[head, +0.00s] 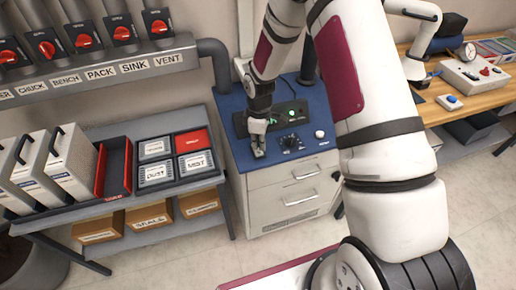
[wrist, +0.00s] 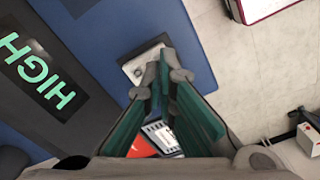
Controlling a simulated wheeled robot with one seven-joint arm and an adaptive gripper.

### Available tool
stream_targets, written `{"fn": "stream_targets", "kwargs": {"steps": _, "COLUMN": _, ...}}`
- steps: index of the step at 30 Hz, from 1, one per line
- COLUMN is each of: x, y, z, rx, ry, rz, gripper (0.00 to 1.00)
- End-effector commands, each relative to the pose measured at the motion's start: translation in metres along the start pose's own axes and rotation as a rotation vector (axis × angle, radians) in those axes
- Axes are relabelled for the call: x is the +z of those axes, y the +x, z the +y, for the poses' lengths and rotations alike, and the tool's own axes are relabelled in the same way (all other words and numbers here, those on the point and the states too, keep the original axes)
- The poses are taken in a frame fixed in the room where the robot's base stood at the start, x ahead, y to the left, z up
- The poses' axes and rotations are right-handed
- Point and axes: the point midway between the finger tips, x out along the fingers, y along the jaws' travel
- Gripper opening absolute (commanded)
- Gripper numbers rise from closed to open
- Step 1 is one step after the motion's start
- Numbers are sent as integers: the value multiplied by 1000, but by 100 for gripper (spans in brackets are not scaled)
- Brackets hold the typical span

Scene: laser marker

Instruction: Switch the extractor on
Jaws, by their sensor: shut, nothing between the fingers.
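The extractor appears to be the white cabinet (head: 290,197) with a blue top (head: 237,150). On the top are a black box with green displays (head: 292,116), a black knob (head: 290,142) and a white round button (head: 319,134). In the wrist view the display (wrist: 40,72) reads HIGH in green. My gripper (head: 259,154) is shut and empty, pointing down over the front left of the blue top. In the wrist view my fingertips (wrist: 165,68) are over the edge of a small metal plate (wrist: 136,68), partly hiding it. I cannot tell whether they touch, or the switch's position.
A grey shelf (head: 200,180) with labelled bins stands to the left. A wooden bench (head: 455,105) with devices stands at right. Open floor lies in front.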

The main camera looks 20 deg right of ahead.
Motion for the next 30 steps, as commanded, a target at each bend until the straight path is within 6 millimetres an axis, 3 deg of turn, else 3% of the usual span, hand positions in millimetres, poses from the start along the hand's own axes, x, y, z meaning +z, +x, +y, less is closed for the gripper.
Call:
{"fn": "stream_targets", "kwargs": {"steps": 18, "x": 0, "y": -44, "z": 0, "rx": 0, "ry": 0, "rz": 0, "gripper": 0}}
{"fn": "stream_targets", "kwargs": {"steps": 30, "x": 0, "y": -47, "z": 0, "rx": 0, "ry": 0, "rz": 0, "gripper": 0}}
